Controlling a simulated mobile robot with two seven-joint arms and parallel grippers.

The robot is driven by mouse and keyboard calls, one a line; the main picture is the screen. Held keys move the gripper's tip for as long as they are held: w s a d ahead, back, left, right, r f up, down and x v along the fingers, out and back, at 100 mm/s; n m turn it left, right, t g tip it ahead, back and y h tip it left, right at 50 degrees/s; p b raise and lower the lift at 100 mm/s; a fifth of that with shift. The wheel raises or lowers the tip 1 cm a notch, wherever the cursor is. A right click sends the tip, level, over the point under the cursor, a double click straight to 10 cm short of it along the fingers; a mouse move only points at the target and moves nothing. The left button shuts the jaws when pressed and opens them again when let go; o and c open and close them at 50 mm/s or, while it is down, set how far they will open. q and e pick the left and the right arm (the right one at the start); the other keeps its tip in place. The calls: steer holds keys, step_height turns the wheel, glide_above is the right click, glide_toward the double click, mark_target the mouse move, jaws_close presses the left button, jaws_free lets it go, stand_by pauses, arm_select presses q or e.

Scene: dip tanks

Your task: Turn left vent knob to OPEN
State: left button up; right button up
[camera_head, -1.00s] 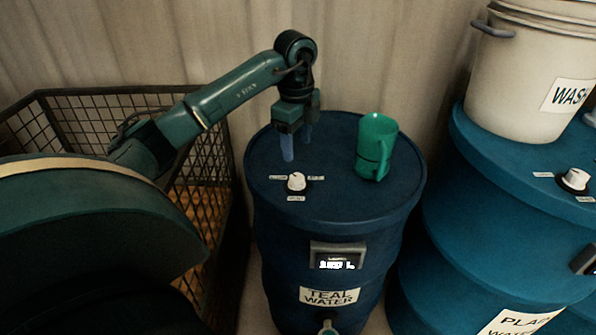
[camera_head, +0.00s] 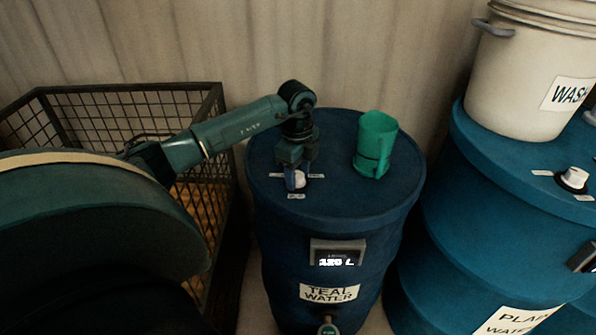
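The left vent knob (camera_head: 299,181) is a small white knob on top of the dark blue TEAL WATER drum (camera_head: 345,205), with small labels around it. My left gripper (camera_head: 299,177) points down at the knob, with its bluish fingers low beside it and part of the knob showing between them. The fingers partly cover the knob, so its pointer direction is hidden. Whether the fingers touch or grip it cannot be told. The label words are too small to read. My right gripper is not in view.
A green jug (camera_head: 374,146) stands on the drum top, right of my gripper. A wire mesh crate (camera_head: 226,130) is left of the drum. At right, a blue drum (camera_head: 465,215) carries another white knob (camera_head: 574,177) and a pale WASH bucket (camera_head: 515,85).

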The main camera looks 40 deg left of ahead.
arm_select(q)
steer(key=c, duration=0.8)
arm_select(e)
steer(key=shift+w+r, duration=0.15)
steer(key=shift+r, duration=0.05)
arm_select(q)
steer(key=m, duration=0.4)
steer(key=shift+s+m, duration=0.1)
steer(key=shift+m, duration=0.3)
steer(key=m, duration=0.3)
steer(key=shift+m+b, duration=0.3)
steer(key=m, duration=0.5)
steer(key=shift+a+b, duration=0.15)
steer(key=shift+b, duration=0.15)
steer(key=shift+m, duration=2.2)
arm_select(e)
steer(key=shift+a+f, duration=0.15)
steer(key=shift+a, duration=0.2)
arm_select(q)
steer(key=shift+r, duration=0.1)
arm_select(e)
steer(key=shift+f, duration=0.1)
